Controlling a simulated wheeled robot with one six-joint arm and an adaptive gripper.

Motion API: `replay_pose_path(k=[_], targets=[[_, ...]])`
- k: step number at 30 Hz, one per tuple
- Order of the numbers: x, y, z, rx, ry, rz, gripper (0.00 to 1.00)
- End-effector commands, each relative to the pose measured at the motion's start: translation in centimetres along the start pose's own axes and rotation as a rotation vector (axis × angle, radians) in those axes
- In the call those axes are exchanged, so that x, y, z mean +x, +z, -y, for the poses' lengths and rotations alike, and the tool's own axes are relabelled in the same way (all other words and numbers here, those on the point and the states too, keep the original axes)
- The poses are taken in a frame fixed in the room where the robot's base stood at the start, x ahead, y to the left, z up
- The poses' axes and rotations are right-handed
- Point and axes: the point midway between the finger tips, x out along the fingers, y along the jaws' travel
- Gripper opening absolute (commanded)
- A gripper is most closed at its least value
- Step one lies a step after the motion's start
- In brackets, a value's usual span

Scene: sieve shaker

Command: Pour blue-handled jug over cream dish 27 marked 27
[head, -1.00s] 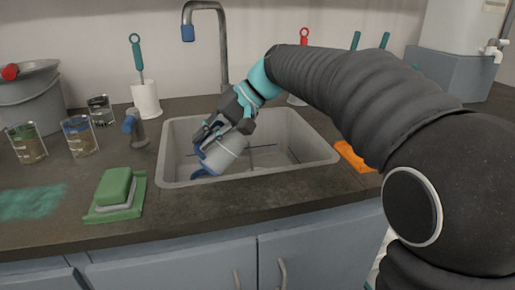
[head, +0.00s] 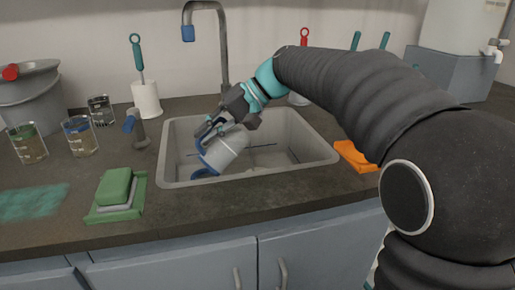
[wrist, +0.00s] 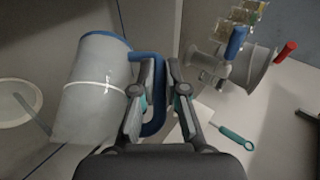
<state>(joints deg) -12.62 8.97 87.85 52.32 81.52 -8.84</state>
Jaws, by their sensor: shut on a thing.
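The jug (head: 228,150) is pale grey with a blue rim, and its blue handle (wrist: 157,115) shows in the wrist view. It is tilted inside the sink, with its blue-rimmed end toward the lower left in the head view. My gripper (head: 214,130) is shut on the handle. In the wrist view the fingers (wrist: 166,68) sit close on either side of it, and the jug body (wrist: 92,90) hangs left of them. A pale round shape (wrist: 14,112) lies at the wrist view's left edge. It may be the cream dish, but no number is readable.
The sink rim (head: 250,181) surrounds the jug. A green sponge (head: 115,185) on a tray, glass beakers (head: 80,136) and a grey bucket (head: 38,95) stand to the left. The tap (head: 222,50) rises behind. An orange item (head: 355,156) lies right of the sink.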

Motion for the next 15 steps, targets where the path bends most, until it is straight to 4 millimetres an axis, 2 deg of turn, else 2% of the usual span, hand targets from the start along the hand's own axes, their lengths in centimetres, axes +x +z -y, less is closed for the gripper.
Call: replay_pose_path(k=[15], targets=[[-0.46,-0.17,0.28,0.014,-0.038,0.007,0.00]])
